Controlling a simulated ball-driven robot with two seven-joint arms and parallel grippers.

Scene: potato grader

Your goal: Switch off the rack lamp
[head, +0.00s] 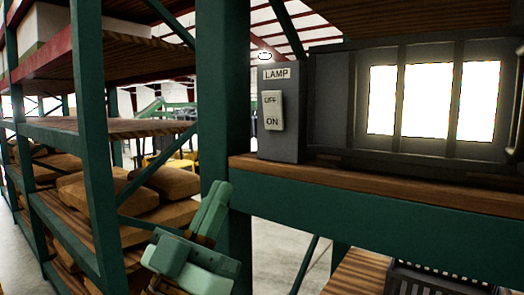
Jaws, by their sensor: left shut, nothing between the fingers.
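The rack lamp (435,100) is a dark box on the wooden shelf at the right, and its three panels glow bright white. On the left end of its housing, under a LAMP label (276,74), is a pale rocker switch (272,110) marked OFF at the top and ON at the bottom. I cannot tell which half is pressed in. My left gripper (214,208), green, is shut and empty. It is below and left of the switch, in front of the green rack post, apart from the switch. My right gripper is not in view.
A green rack post (222,90) stands left of the lamp. A green beam (380,228) with a wooden shelf edge runs below it. Racks with brown sacks (160,215) fill the left. A dark crate (440,280) is at the lower right. The space before the switch looks clear.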

